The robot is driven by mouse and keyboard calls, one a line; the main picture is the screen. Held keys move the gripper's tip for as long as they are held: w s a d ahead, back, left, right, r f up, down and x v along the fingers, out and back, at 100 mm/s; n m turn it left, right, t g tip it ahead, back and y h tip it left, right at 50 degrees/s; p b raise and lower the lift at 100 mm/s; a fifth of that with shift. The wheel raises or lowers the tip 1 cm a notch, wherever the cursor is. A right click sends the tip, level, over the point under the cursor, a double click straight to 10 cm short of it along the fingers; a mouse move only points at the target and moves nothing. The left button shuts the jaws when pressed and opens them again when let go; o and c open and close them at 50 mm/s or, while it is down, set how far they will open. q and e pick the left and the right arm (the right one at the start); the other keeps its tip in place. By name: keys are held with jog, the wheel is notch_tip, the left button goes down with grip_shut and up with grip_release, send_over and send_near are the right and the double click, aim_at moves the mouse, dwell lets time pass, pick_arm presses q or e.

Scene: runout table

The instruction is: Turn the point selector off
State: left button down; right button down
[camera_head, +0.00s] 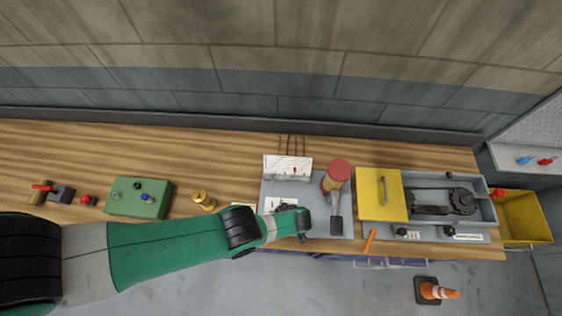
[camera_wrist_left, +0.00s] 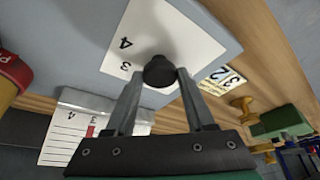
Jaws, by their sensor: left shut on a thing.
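The point selector is a round black knob (camera_wrist_left: 159,72) on a white dial card (camera_wrist_left: 165,38) with printed numbers; 3 and 4 can be read in the left wrist view. The card lies on a grey plate (camera_wrist_left: 90,55). My left gripper (camera_wrist_left: 160,78) has its two fingers on either side of the knob and is shut on it. In the head view my left gripper (camera_head: 300,222) reaches the grey panel (camera_head: 318,215) from the left, and the arm covers part of the dial. I cannot tell which mark the knob points to. My right gripper is not in view.
A white meter (camera_head: 288,167) with a red pointer stands behind the dial. A yellow-lidded machine (camera_head: 380,195) is further right. A green box (camera_head: 138,198) and brass piece (camera_head: 203,200) sit left.

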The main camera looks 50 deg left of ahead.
pick_arm(q)
jog(key=shift+n+b, duration=0.3)
jog(key=shift+n, duration=0.2)
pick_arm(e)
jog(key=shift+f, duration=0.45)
pick_arm(q)
jog(key=shift+c, duration=1.4)
grip_release()
